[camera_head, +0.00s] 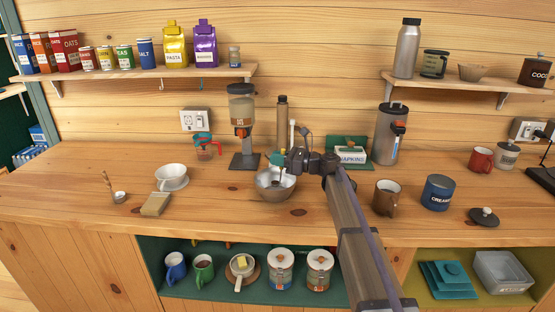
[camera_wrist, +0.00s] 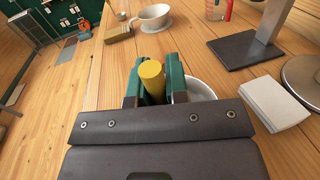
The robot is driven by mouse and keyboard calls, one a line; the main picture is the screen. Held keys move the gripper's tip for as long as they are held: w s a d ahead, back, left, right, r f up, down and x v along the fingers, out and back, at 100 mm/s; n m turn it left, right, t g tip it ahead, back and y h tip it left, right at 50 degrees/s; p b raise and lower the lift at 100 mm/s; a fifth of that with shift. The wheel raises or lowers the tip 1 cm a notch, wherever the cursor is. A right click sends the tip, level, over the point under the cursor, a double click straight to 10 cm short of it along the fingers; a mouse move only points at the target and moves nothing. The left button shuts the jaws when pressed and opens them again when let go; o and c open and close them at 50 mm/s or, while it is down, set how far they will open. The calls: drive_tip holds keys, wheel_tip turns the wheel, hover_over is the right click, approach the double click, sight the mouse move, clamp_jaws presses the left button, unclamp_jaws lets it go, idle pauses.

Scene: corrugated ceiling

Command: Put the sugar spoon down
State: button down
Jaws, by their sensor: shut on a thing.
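My gripper (camera_head: 279,160) has green fingers and is above the steel bowl (camera_head: 274,193) on the counter. In the wrist view my gripper (camera_wrist: 155,82) is shut on the yellow round handle (camera_wrist: 151,72) of what I take to be the sugar spoon. Only the handle's end shows clearly there. In the head view, a thin part of the spoon (camera_head: 280,177) points down toward the bowl. I cannot tell whether it touches the bowl, and its lower end is unclear.
A scoop (camera_head: 119,196), a wooden block-like brush (camera_head: 156,204) and a white cup (camera_head: 171,176) stand left. A dispenser (camera_head: 242,120) is behind. A napkin box (camera_head: 350,154), brown mug (camera_head: 387,198) and creamer can (camera_head: 438,192) are right. Bare counter (camera_head: 215,210) lies left of the bowl.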

drive_tip(key=shift+f+b, duration=0.3)
drive_tip(key=shift+f, duration=0.05)
drive_tip(key=shift+f, duration=0.3)
drive_tip(key=c, duration=1.1)
unclamp_jaws()
